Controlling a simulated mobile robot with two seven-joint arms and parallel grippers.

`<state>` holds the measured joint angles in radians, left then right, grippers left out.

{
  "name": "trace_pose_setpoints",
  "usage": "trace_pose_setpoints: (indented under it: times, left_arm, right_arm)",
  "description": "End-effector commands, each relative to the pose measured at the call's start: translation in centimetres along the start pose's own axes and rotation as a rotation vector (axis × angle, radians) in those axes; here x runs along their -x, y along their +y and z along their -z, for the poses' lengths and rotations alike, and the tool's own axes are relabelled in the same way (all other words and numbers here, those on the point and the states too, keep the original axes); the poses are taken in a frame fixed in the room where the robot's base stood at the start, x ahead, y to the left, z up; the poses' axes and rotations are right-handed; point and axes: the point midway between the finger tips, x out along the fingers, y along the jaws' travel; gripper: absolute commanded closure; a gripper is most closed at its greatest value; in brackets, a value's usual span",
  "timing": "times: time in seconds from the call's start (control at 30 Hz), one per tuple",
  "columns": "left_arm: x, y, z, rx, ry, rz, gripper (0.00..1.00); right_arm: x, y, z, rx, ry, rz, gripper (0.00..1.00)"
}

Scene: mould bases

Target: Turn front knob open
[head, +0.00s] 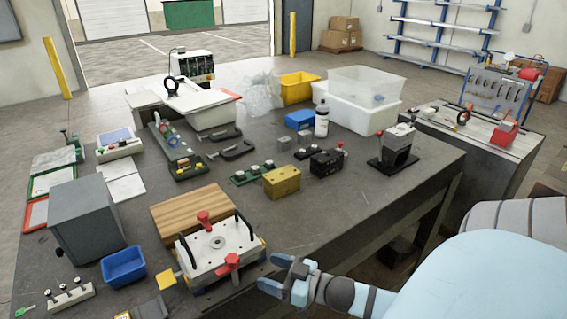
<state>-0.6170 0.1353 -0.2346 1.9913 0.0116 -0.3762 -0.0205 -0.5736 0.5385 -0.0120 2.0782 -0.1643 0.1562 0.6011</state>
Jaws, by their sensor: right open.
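A mould base (217,243) with a white top plate sits at the front of the dark workbench. A red front knob (230,262) is on the plate's near edge, and a red back knob (203,218) is on its far edge. I cannot tell from this view whether either knob is turned open. My right gripper (268,272) is open and empty. It appears to the right of the front knob, apart from it, with its jaws facing the mould base. My left gripper is out of view.
A wooden board (192,214) lies behind the mould base. A blue bin (123,266) and a grey box (88,220) stand to its left. A yellow block (281,182) sits farther back. The bench top right of the board is mostly bare.

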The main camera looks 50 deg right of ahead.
Motion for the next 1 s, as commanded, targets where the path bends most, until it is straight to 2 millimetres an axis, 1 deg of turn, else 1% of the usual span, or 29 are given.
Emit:
trace_pose_setpoints:
  times: [0.03, 0.1, 0.2, 0.3, 0.87, 0.93, 0.97, 1.0]
  left_arm:
    - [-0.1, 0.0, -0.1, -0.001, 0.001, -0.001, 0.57]
    - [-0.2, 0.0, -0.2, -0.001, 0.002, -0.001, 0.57]
    - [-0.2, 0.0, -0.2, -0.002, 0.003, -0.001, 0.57]
    - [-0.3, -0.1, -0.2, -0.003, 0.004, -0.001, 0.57]
    - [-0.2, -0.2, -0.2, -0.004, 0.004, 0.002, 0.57]
    - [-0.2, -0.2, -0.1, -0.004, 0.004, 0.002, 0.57]
    - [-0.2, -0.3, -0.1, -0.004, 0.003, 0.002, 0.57]
    - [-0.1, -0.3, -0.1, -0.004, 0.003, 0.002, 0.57]
  right_arm:
    - [0.8, 0.0, -0.2, 0.0, -0.002, 0.0, 0.35]
    - [1.6, 0.0, -0.1, 0.0, -0.001, 0.0, 0.35]
    - [2.4, 0.0, -0.1, 0.001, -0.001, 0.0, 0.35]
    - [2.7, 0.0, 0.0, 0.001, 0.001, 0.0, 0.35]
    - [2.8, 0.0, 0.0, 0.001, 0.001, 0.0, 0.35]
    - [2.8, -0.1, -0.2, -0.001, -0.006, -0.006, 0.35]
    - [2.8, -0.3, -0.6, -0.003, -0.015, -0.015, 0.35]
    - [2.7, -0.7, -1.3, -0.006, -0.036, -0.034, 0.35]
